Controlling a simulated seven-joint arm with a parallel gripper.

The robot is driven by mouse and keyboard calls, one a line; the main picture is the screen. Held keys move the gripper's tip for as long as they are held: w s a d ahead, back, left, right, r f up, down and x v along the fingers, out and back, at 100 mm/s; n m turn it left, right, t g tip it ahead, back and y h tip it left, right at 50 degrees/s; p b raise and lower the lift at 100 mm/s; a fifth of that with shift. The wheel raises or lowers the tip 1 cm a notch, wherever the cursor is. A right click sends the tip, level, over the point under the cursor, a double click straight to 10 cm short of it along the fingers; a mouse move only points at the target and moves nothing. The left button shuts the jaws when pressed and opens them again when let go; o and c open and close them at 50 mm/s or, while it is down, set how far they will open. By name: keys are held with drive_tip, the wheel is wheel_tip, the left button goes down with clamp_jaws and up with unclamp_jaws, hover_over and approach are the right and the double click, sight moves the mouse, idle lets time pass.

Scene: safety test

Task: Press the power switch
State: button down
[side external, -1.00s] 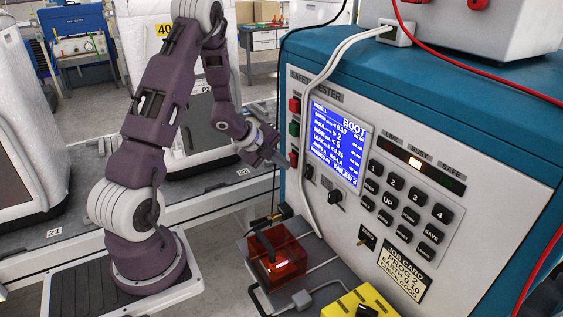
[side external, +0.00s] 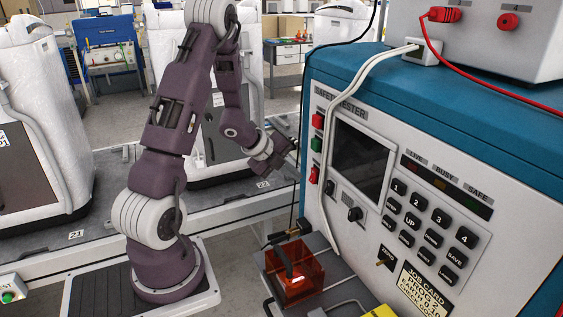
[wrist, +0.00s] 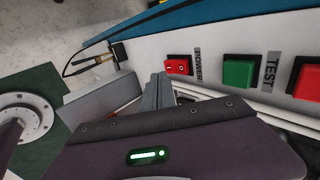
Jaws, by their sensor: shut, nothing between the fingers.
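The power switch (wrist: 180,65) is a small red rocker beside a POWER label in the wrist view. In the side view the power switch (side external: 314,174) is the lowest of the column left of the screen. My gripper (side external: 289,146) is shut and empty, left of the tester's panel. In the wrist view my gripper's fingertips (wrist: 160,78) lie just left of the power switch; touching cannot be told, but in the side view they look apart. The tester's screen (side external: 360,158) is dark, and its lamps (side external: 445,185) look unlit.
A green TEST button (wrist: 240,70) and a larger red button (wrist: 306,80) sit beside the switch. White cables (side external: 329,180) hang down the panel. A transparent red box (side external: 297,284) stands below on a grey tray. Open space lies between my arm and the panel.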

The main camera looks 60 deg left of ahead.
sight(313, 176)
drive_tip(key=v, duration=1)
drive_tip(key=shift+s, duration=0.4)
drive_tip(key=shift+s+f, duration=0.2)
drive_tip(key=shift+f, duration=0.4)
drive_tip(key=w+r+x, duration=0.1)
drive_tip(key=w+x, duration=0.1)
drive_tip(key=x, duration=1.1)
drive_tip(key=shift+r, duration=0.25)
